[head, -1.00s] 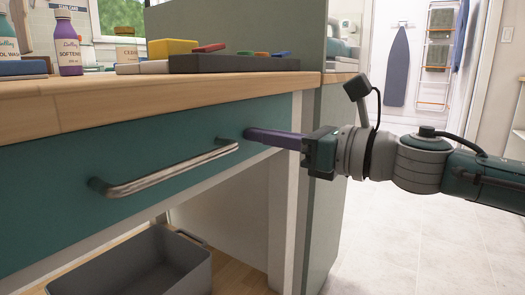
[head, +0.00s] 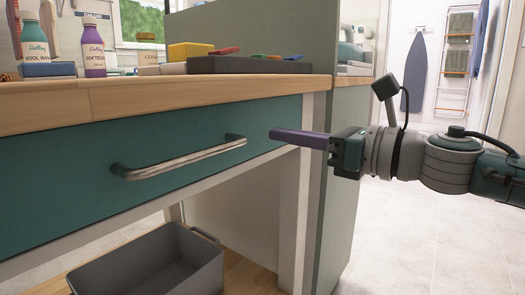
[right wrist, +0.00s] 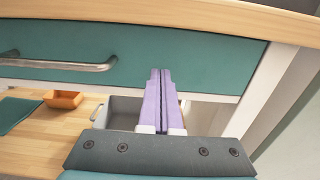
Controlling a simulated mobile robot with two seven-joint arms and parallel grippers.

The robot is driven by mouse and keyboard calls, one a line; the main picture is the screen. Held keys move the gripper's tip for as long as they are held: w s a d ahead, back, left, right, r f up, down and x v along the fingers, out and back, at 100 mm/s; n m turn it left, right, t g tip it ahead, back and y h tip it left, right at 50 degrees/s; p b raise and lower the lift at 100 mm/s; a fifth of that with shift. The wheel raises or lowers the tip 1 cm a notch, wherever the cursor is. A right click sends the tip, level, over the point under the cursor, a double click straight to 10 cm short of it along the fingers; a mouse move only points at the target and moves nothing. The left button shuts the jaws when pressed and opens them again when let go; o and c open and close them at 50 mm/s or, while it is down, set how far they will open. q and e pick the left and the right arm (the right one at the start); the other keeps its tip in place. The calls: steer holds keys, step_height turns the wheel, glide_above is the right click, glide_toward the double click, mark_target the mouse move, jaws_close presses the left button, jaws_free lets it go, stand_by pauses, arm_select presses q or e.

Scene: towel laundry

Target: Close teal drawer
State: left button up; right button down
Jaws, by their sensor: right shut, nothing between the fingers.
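The teal drawer (head: 60,190) sits under the wooden countertop, and its front looks about flush with the white frame around it. Its metal bar handle (head: 180,162) runs across the front. My right gripper (head: 274,134) has purple fingers pressed together with nothing between them. It is in front of the right end of the drawer front, right of the handle; whether the tips touch the front I cannot tell. In the right wrist view the shut fingers (right wrist: 160,75) point at the teal front (right wrist: 205,62), with the handle (right wrist: 60,64) to their left. My left gripper is not in view.
A grey bin (head: 150,262) stands on the wooden shelf below the drawer. Bottles (head: 93,48) and a dark tray (head: 250,64) with coloured pieces stand on the countertop. A green partition (head: 338,180) rises at the counter's right end. Tiled floor to the right is clear.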

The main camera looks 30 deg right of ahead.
steer(key=p+v, duration=0.1)
steer(key=v, duration=1)
step_height(320, 180, up, 15)
steer(key=s+d+m+g+h+p, duration=0.25)
steer(key=m+h+p, duration=0.85)
steer(key=m+p, duration=1.25)
steer(key=s+a+r+m+g+y+p, duration=0.2)
steer(key=s+a+r+m+g+p, duration=0.35)
steer(key=s+a+m+p, duration=0.45)
steer(key=s+a+r+m+g+y+p, duration=0.3)
steer(key=s+a+r+m+g+p, duration=0.25)
steer(key=s+p, duration=0.4)
arm_select(q)
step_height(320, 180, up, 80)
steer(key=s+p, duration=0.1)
steer(key=p, duration=3.5)
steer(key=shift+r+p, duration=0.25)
steer(key=shift+p, duration=0.15)
arm_select(e)
step_height(320, 180, up, 36)
steer(key=w, duration=0.2)
steer(key=shift+w+d+f+h, duration=0.15)
steer(key=shift+d+f+h, duration=0.05)
steer(key=shift+h, duration=0.2)
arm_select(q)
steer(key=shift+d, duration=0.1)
arm_select(e)
steer(key=shift+t, duration=0.25)
